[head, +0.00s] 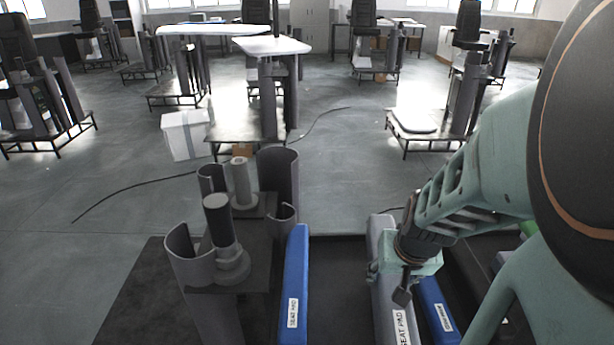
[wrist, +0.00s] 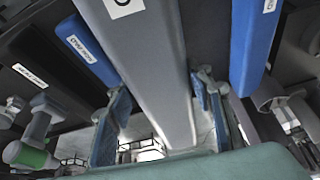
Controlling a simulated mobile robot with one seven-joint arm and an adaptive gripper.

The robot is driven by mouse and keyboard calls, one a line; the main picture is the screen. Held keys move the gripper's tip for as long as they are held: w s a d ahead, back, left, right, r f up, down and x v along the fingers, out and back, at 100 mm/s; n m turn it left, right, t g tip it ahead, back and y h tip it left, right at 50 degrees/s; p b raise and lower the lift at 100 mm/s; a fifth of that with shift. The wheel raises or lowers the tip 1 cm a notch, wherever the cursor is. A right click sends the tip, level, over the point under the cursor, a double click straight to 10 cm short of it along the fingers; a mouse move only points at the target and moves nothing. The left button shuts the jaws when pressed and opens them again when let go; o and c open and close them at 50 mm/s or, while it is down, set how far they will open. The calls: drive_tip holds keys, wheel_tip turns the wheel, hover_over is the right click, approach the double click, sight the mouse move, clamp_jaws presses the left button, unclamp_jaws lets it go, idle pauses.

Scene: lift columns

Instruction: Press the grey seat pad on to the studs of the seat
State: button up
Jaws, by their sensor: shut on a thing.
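The grey seat pad (head: 384,300), a long bar with a white "SEAT PAD" label, lies lengthwise at the front right of the head view. It fills the middle of the wrist view (wrist: 152,70). My gripper (head: 402,283) is at the pad's far part. In the wrist view my gripper (wrist: 162,120) has one finger on each side of the pad and is shut on it. I cannot make out the seat's studs in either view. Whether the pad touches what lies under it cannot be told.
A blue seat pad (head: 296,285) stands left of the grey one, and another blue pad (head: 436,310) lies close on its right. Upright grey column parts (head: 230,240) stand on a dark top at the left.

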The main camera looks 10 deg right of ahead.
drive_tip(key=shift+r+p, duration=1.35)
drive_tip(key=shift+r, duration=0.7)
drive_tip(key=shift+f, duration=0.15)
